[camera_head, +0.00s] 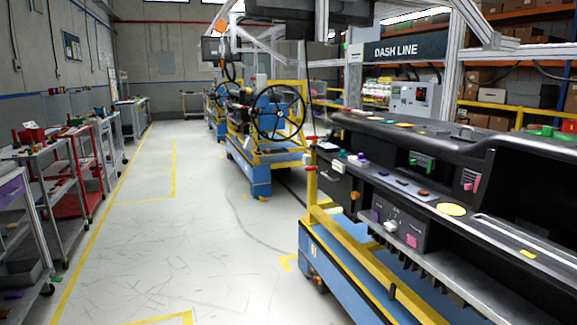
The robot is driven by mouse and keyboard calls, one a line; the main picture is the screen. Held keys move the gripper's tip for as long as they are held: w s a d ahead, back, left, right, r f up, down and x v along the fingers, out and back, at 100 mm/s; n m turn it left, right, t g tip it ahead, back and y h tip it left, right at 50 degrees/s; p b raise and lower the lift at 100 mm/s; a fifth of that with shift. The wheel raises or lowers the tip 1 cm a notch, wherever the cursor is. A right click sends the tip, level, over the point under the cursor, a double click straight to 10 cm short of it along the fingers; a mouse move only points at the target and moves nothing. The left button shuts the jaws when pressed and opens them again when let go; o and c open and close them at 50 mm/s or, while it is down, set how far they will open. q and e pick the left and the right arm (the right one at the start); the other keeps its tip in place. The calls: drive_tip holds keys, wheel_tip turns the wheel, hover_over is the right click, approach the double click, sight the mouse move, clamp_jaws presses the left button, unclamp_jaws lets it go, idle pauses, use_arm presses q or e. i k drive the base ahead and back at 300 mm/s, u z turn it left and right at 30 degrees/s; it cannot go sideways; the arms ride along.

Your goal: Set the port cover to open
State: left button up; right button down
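A black dashboard module (400,137) rests on a blue and yellow cart at the right. Its face carries a small panel with a white knob (390,227), a pink piece (412,241), a green vent tab (428,166) and a pink vent tab (471,182). A yellow oval (451,209) lies on its ledge. I cannot tell which of these parts is the port cover, or whether the cover is open or shut. Neither of my grippers is in view.
The cart's yellow rail (370,270) runs along the module's near side. Another blue cart with a steering wheel (278,112) stands farther back. Tool carts, including a red one (75,165), line the left. The grey floor (190,225) between is clear.

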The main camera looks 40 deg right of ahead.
sight(359, 156)
drive_tip(key=z, duration=0.75)
drive_tip(key=i, duration=1.6)
drive_tip(key=z, duration=1.3)
